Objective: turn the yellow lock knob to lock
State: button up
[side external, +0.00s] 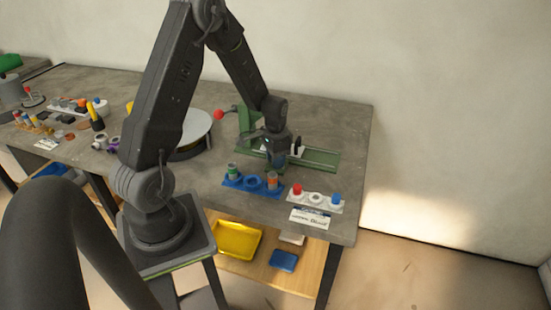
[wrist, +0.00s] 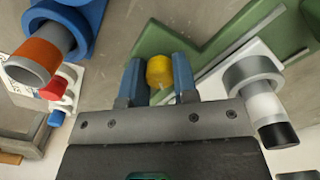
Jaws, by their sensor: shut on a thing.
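The yellow lock knob (wrist: 160,72) shows in the wrist view between the two blue fingers of my gripper (wrist: 158,80), which are shut on it. The knob sits at the green frame jig (wrist: 215,32). In the side external view my gripper (side external: 275,163) points down at the green jig (side external: 320,159), and the arm hides the knob there. The knob's lock marking cannot be made out.
A blue holder (side external: 245,182) with ringed cylinders stands just in front of the jig. A white holder (side external: 317,201) with red and blue pieces is to its right, by a printed card (side external: 309,217). A red-tipped lever (side external: 219,114) rises behind left. The table's right end is clear.

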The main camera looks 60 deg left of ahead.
jog(key=n, duration=0.4)
jog(key=shift+n, duration=2.5)
jog(key=o, duration=0.9)
notch_tip(320, 180, up, 14)
jog(key=shift+f, duration=0.1)
